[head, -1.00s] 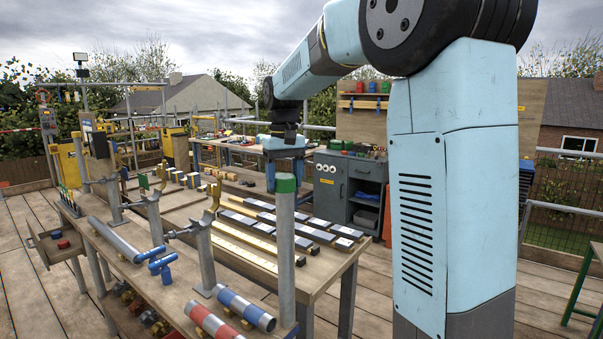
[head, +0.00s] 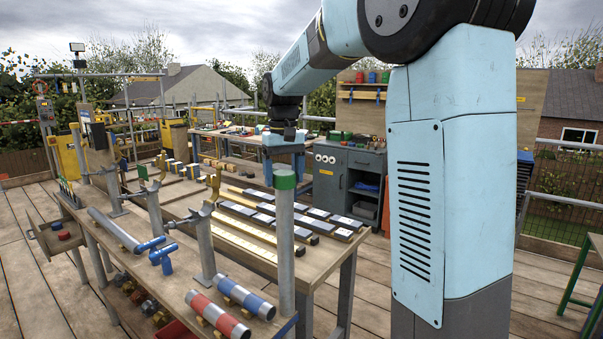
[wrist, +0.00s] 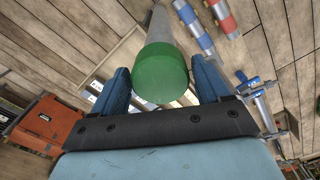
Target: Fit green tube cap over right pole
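The green tube cap (head: 285,180) sits on top of the upright grey right pole (head: 286,240) at the near right corner of the workbench. My gripper (head: 284,171) is at the cap, pointing down, with its blue fingers on either side. In the wrist view the cap (wrist: 163,73) lies between the two fingertips, with a visible gap on each side, so my gripper (wrist: 161,84) is open. The pole (wrist: 173,28) runs away behind the cap. The cap's lower edge looks level on the pole in the head view.
The workbench (head: 180,212) holds several shorter posts, a grey tube with blue fittings (head: 125,230), and red-white (head: 217,315) and blue-white (head: 246,297) cylinders close to the pole. Dark and yellow bars lie behind it. A grey cabinet (head: 349,180) stands further back. Open decking lies to the right.

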